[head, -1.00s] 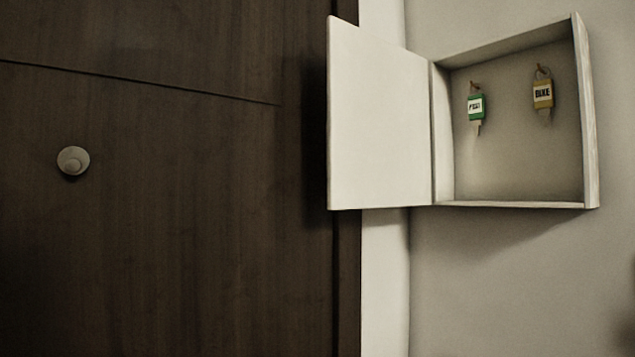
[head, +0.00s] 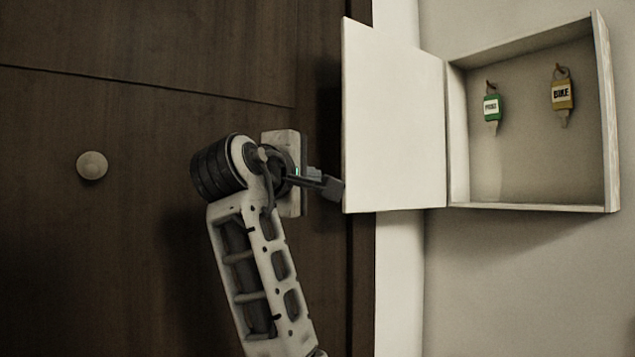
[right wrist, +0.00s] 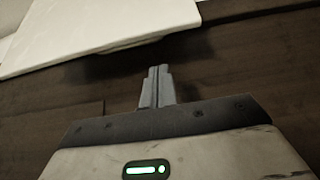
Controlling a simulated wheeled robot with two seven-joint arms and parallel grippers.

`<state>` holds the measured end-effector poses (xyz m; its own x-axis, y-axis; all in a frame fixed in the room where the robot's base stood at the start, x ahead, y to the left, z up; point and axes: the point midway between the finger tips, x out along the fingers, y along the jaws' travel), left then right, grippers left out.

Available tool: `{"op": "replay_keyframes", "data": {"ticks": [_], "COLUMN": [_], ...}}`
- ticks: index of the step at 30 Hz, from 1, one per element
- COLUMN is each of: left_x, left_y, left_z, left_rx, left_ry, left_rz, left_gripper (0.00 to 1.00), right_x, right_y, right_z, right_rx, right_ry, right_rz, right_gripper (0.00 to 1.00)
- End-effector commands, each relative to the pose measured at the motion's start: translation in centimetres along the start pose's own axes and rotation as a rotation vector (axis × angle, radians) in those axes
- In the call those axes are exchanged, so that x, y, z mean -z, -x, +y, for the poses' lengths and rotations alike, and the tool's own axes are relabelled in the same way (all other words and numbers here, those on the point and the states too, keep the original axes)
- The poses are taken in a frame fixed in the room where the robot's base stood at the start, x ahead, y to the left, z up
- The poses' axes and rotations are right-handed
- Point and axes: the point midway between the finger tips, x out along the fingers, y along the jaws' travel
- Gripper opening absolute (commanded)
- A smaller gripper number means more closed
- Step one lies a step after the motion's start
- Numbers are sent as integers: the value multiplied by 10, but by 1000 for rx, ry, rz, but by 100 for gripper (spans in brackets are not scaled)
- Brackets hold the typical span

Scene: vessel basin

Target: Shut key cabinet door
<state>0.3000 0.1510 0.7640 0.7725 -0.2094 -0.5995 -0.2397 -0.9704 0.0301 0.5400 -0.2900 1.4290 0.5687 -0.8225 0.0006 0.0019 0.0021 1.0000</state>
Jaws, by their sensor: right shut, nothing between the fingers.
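The white key cabinet (head: 533,207) hangs on the wall at the right of the head view. Its door (head: 393,120) stands wide open, swung out to the left. The door also shows at the upper left of the right wrist view (right wrist: 90,30). My right gripper (head: 338,189) is shut and empty. In the head view its fingertips are at the lower left edge of the door; I cannot tell whether they touch it. In the right wrist view the closed fingers (right wrist: 156,85) appear just below the door. My left gripper is not in view.
A green key tag (head: 492,108) and a yellow "BIKE" tag (head: 562,95) hang on hooks inside the cabinet. A dark wooden door (head: 130,260) with a round knob (head: 92,166) fills the left side. The wall below the cabinet is clear.

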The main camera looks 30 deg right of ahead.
Motion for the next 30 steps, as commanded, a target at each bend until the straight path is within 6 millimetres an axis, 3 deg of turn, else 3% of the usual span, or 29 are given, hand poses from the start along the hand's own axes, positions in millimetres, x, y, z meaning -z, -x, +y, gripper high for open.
{"op": "replay_keyframes", "data": {"ticks": [9,15,30], "left_x": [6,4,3], "left_y": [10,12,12], "left_z": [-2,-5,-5], "left_rx": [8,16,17], "left_ry": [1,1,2], "left_rz": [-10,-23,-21], "left_gripper": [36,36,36], "right_x": [0,0,-1], "right_y": [-59,-82,-89], "right_z": [2,1,-1], "right_rx": [2,1,0], "right_ry": [1,-1,-3], "right_rz": [-1,1,3], "right_gripper": [0,0,0]}}
